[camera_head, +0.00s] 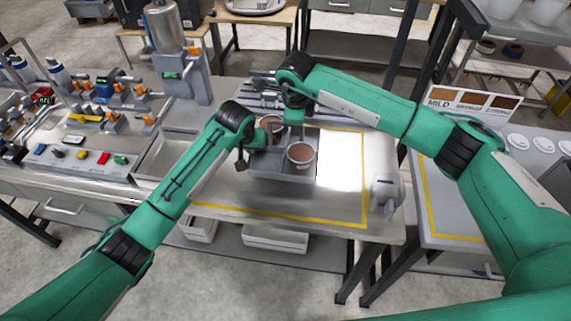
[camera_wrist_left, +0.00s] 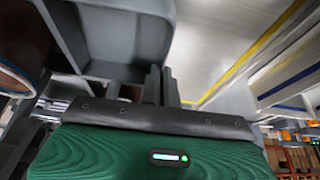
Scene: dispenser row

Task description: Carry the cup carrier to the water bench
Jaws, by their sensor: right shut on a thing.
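The cup carrier (camera_head: 262,175) is a grey tray on the workbench, holding a white cup with brown contents (camera_head: 301,155) at its front right and another cup (camera_head: 270,122) further back. My left gripper (camera_head: 257,147) is at the carrier's left side. In the left wrist view its dark fingers (camera_wrist_left: 160,86) are close together by a grey wall of the carrier (camera_wrist_left: 120,30); whether they grip it is unclear. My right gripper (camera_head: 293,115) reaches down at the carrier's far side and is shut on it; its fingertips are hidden.
A yellow line (camera_head: 290,216) borders the bench area around the carrier. Dispensers and a button panel (camera_head: 80,155) stand on the left. A second bench (camera_head: 455,215) with a yellow line and a colour sign (camera_head: 473,100) is on the right, past a gap. A shelf is below.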

